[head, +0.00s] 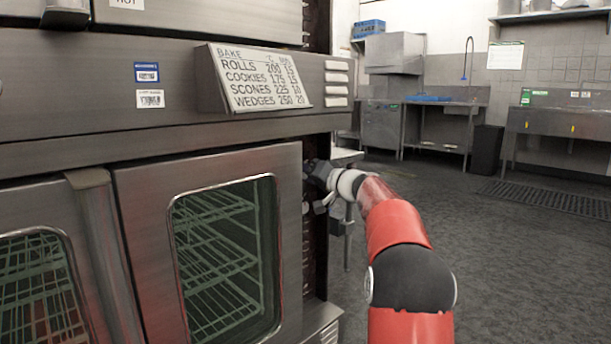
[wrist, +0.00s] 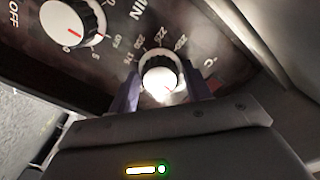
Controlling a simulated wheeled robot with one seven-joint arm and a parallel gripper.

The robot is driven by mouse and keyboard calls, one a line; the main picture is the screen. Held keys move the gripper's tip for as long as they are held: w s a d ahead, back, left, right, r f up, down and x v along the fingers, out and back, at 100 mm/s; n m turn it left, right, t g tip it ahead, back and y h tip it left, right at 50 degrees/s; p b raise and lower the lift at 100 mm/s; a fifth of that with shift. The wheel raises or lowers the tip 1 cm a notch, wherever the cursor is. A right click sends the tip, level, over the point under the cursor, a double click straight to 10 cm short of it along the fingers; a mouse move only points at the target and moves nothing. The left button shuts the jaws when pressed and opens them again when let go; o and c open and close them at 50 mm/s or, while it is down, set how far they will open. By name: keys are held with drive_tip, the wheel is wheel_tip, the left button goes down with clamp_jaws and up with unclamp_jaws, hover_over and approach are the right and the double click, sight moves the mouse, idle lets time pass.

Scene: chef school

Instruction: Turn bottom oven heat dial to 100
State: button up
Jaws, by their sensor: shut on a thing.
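The oven heat dial (wrist: 161,75) is a white and black round knob with a printed temperature scale around it, in the wrist view. My gripper (wrist: 160,92) has one finger on each side of this dial and is shut on it. In the head view, my gripper (head: 318,182) reaches the dark control panel at the right side of the oven (head: 215,160). The dial is hidden there.
A second knob (wrist: 74,26) with a red mark sits beside the held dial, near the words OFF and MIN. A slanted sign (head: 265,82) with baking temperatures stands on the oven front. The floor (head: 510,260) to the right is open, with sinks (head: 560,125) farther back.

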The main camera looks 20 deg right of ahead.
drive_tip(key=m+p, duration=0.1)
drive_tip(key=m, duration=0.9)
drive_tip(key=shift+f, duration=0.1)
idle(0.4)
drive_tip(key=o, duration=0.7)
drive_tip(key=shift+o, duration=0.2)
drive_tip(key=shift+s+d, duration=0.1)
drive_tip(key=b+v, duration=0.1)
drive_tip(key=v, duration=0.6)
drive_tip(key=shift+s, duration=0.3)
